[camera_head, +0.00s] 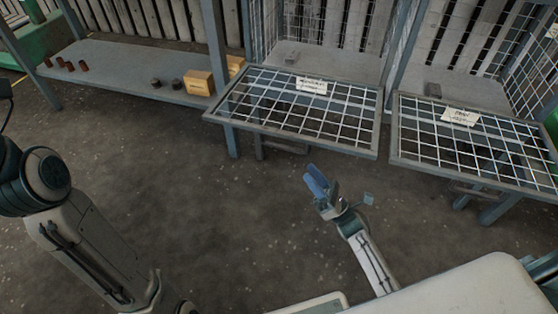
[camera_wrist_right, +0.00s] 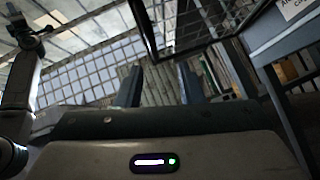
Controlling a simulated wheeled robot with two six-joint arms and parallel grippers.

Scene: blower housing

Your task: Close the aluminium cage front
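Two wire cages stand at the back, each with its grid front folded down flat and open. The left cage front (camera_head: 232,119) bears a longer white label (camera_head: 312,85), and the right cage front (camera_head: 395,140) bears a shorter white label (camera_head: 460,116). The lettering is too small to read surely, so I cannot tell which is aluminium. My right gripper (camera_head: 318,183) is in front of and below the left cage front, apart from it. In the right wrist view its two fingers (camera_wrist_right: 160,85) are spread with nothing between them. My left gripper is outside the views.
A grey bench (camera_head: 115,62) at the left back holds several dark red pieces, dark round pieces and a yellow-brown box (camera_head: 198,82). The floor (camera_head: 200,190) ahead is clear.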

